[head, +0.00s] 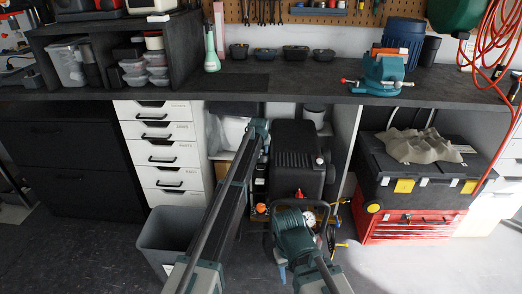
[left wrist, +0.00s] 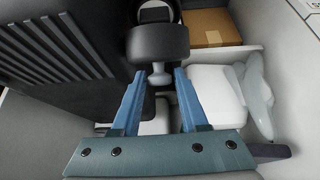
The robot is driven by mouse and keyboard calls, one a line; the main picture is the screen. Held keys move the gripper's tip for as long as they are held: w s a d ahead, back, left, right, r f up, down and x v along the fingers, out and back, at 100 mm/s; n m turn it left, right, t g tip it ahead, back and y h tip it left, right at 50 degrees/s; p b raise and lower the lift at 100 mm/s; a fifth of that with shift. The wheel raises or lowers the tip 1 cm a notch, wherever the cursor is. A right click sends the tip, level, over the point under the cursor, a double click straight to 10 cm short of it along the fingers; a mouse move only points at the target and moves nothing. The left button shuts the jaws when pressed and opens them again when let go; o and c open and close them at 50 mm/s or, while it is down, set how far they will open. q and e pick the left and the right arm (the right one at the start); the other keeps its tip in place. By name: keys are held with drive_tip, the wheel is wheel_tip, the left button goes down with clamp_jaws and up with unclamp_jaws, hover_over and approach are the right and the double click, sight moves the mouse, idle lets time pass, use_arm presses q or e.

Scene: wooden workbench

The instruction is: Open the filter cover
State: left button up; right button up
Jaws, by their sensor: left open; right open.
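The black machine (head: 298,160) stands under the workbench. In the left wrist view a round black cover, which looks like the filter cover (left wrist: 158,42), has a small grey knob (left wrist: 160,78) on its near side. My left gripper (left wrist: 160,74) is open, its two blue fingertips on either side of the knob with visible gaps. In the head view my left gripper (head: 261,129) is at the machine's left side, its fingers and the cover not clearly visible. My right gripper (head: 292,232) is open, low in front of the machine; its fingertips are hard to make out.
A grey bin (head: 166,240) and white drawers (head: 163,150) stand left of the machine. A black toolbox (head: 425,170) on a red chest (head: 410,222) is to the right. A cardboard box (left wrist: 209,28) and white items lie close beside the cover.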

use_arm(q)
drive_tip(key=p+v, duration=1)
drive_tip(key=v, duration=0.3)
drive_tip(key=shift+p, duration=0.3)
